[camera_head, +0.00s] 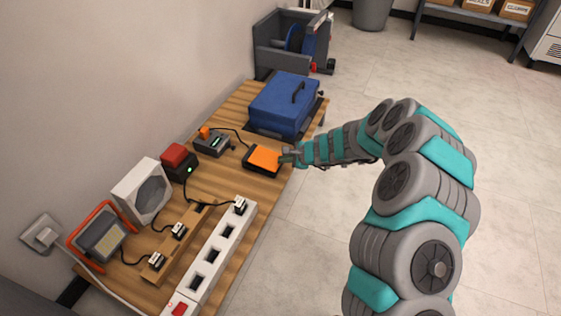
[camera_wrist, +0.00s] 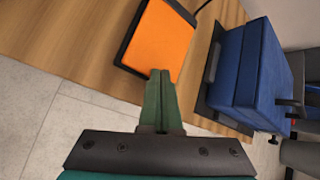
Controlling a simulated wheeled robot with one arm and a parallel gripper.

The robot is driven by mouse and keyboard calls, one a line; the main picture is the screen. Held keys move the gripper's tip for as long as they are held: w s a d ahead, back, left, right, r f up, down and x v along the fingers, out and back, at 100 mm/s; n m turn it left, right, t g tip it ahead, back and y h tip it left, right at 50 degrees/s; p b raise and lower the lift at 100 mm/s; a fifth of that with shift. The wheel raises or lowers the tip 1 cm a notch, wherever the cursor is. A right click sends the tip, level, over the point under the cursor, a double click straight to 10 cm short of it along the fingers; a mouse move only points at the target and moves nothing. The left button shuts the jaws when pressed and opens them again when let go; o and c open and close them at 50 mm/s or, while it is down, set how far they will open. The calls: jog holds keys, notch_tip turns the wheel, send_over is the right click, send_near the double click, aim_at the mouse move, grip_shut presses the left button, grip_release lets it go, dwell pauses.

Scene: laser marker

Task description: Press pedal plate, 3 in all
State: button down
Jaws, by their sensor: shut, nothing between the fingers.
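The pedal plate (camera_head: 263,159) is an orange plate on a black base. It lies on the wooden table near its right edge, in front of the blue case. It also shows at the top of the wrist view (camera_wrist: 158,40). My gripper (camera_head: 284,157) is shut and empty, at the right edge of the pedal plate. In the wrist view my green fingers (camera_wrist: 160,78) are together, and their tips meet the near edge of the orange surface. I cannot tell whether they touch it or hover just above it.
A blue case (camera_head: 284,104) stands behind the pedal plate. A small grey device (camera_head: 212,142) with a cable is left of it. A white power strip (camera_head: 222,250), a red-topped box (camera_head: 179,163), a white fan (camera_head: 143,190) and a work lamp (camera_head: 99,238) fill the nearer table.

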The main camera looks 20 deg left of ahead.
jog(key=shift+r+p, duration=0.6)
jog(key=shift+r, duration=0.5)
notch_tip(320, 180, up, 5)
jog(key=p, duration=0.3)
dwell(2.3)
